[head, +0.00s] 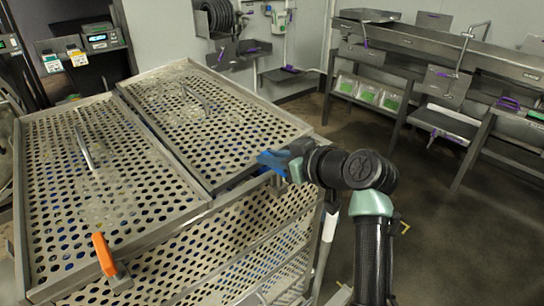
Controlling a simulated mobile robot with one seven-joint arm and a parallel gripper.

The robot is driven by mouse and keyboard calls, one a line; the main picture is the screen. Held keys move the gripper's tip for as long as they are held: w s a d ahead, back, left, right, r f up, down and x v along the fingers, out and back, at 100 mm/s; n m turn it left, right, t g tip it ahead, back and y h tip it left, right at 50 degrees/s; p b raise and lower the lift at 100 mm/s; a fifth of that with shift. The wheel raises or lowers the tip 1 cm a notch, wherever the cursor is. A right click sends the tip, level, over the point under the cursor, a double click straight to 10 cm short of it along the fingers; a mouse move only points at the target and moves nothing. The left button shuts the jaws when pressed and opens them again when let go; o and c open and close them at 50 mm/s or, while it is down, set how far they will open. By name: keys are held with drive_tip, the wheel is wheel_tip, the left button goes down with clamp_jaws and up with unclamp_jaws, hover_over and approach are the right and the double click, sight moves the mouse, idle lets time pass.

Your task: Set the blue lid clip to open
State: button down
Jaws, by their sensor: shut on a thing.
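The blue lid clip (270,158) is at the front right corner of the right perforated lid (200,105), on the rim of the metal basket cart. My gripper (285,164) reaches in from the right and is shut on the blue clip. The fingers and the clip overlap in this view, so the clip's exact angle and its hinge are hard to see.
An orange clip (104,256) stands up at the front edge of the left perforated lid (85,160). Each lid has a bar handle. A metal sink bench (460,75) with shelves lines the right wall. The floor (430,215) between is mostly clear.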

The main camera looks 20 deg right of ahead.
drive_tip(key=shift+m+h, duration=0.3)
drive_tip(key=m+h, duration=0.1)
drive_tip(key=h, duration=0.1)
drive_tip(key=m+h+p, duration=0.1)
drive_tip(key=m+h, duration=0.1)
drive_tip(key=m+h+p, duration=0.1)
drive_tip(key=m+h, duration=0.1)
drive_tip(key=shift+w+d+r+t, duration=0.1)
drive_tip(key=shift+d+r+t, duration=0.05)
drive_tip(key=shift+d+t, duration=0.2)
drive_tip(key=m+h, duration=0.2)
drive_tip(key=m+g+h, duration=0.1)
drive_tip(key=shift+d, duration=0.25)
drive_tip(key=m+g+h+b, duration=0.2)
drive_tip(key=m, duration=0.1)
drive_tip(key=s+d+m+g+h+b, duration=0.1)
drive_tip(key=m+g+h+b, duration=0.4)
drive_tip(key=m+b, duration=0.1)
drive_tip(key=shift+s+d+f+g+h, duration=0.2)
drive_tip(key=shift+s+d+g+h, duration=0.05)
drive_tip(key=shift+g+h, duration=0.1)
drive_tip(key=shift+m, duration=0.3)
drive_tip(key=c, duration=0.8)
unclamp_jaws()
drive_tip(key=shift+d, duration=0.1)
